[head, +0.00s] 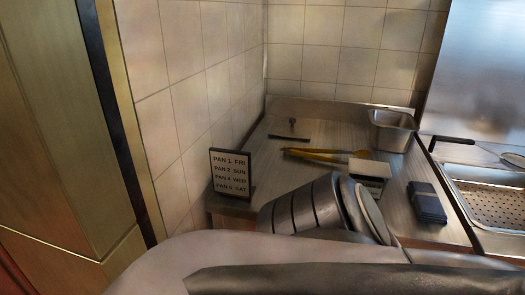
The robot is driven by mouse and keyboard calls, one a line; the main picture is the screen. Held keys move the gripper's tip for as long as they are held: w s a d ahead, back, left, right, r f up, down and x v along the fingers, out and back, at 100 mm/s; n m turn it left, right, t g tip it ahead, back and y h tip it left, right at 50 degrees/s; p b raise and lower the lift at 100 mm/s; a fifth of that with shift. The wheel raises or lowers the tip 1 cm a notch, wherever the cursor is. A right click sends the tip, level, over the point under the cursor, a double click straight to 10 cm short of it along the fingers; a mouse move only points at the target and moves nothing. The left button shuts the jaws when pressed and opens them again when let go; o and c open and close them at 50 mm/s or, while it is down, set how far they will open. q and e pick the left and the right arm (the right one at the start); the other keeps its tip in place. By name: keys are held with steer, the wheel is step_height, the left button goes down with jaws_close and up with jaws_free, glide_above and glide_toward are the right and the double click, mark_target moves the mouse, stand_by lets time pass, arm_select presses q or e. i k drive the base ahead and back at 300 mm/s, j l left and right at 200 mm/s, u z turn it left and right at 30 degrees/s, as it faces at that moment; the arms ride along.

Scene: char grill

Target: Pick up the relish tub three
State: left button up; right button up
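I cannot make out a relish tub in the head view. A steel pan (392,130) stands at the back right of the steel counter (345,122); no number shows on it. A small white-and-black box (369,174) stands near the middle of the counter, its front too small to read. Neither gripper shows. Parts of my own arm appear to fill the bottom of the view and hide the counter's near part.
A black sign (231,174) listing pans and days stands at the counter's left edge. Yellow-handled tongs (318,155), a dark T-shaped tool (290,132) and a dark folded stack (427,203) lie on the counter. A perforated steel tray (490,203) is at the right. Tiled walls (180,75) border the counter.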

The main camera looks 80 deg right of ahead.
mark_target(375, 176)
steer(key=z, duration=3.3)
steer(key=l+u, duration=0.1)
steer(key=l, duration=0.9)
steer(key=l+u, duration=0.1)
steer(key=l, duration=0.95)
steer(key=k+l+u, duration=0.1)
steer(key=l, duration=0.9)
